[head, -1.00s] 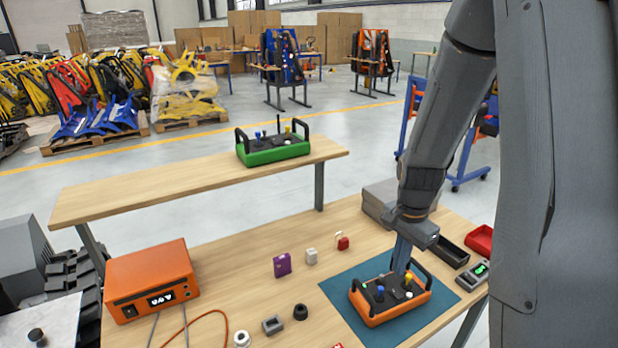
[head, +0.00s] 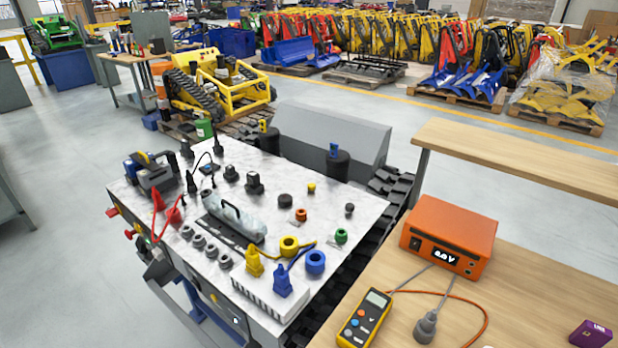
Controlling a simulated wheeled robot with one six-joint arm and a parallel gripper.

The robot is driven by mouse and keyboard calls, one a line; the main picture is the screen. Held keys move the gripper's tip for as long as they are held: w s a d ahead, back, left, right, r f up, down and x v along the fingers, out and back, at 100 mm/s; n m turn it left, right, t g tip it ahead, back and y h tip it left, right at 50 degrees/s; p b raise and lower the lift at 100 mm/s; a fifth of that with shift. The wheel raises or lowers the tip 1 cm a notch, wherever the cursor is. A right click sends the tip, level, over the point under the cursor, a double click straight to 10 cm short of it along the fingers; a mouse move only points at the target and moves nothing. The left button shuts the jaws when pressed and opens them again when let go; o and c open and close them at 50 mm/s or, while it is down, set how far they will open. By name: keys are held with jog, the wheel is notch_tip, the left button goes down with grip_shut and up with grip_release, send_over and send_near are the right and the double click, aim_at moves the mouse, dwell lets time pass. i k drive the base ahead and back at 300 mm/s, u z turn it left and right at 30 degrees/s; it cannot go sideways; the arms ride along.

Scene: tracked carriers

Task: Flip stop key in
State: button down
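A tracked carrier with a white marbled top (head: 330,200) fills the middle of the head view. Small red fittings stick out from its left side, one at the far corner (head: 112,212) and one nearer (head: 130,234). My gripper is out of view. The orange remote and its blue mat are also out of view.
Connectors, a grey cylinder (head: 235,217), red clips (head: 174,216) and a blue-grey device (head: 150,172) crowd the carrier top. A wooden bench at right holds an orange supply box (head: 449,236), a yellow meter (head: 365,318) and a purple box (head: 590,334). The floor at left is clear.

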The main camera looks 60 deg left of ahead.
aim_at(129, 234)
jog(key=u, duration=3.3)
jog(key=k, duration=0.65)
jog(key=u, duration=0.6)
jog(key=i, duration=1.7)
jog(key=z, duration=0.6)
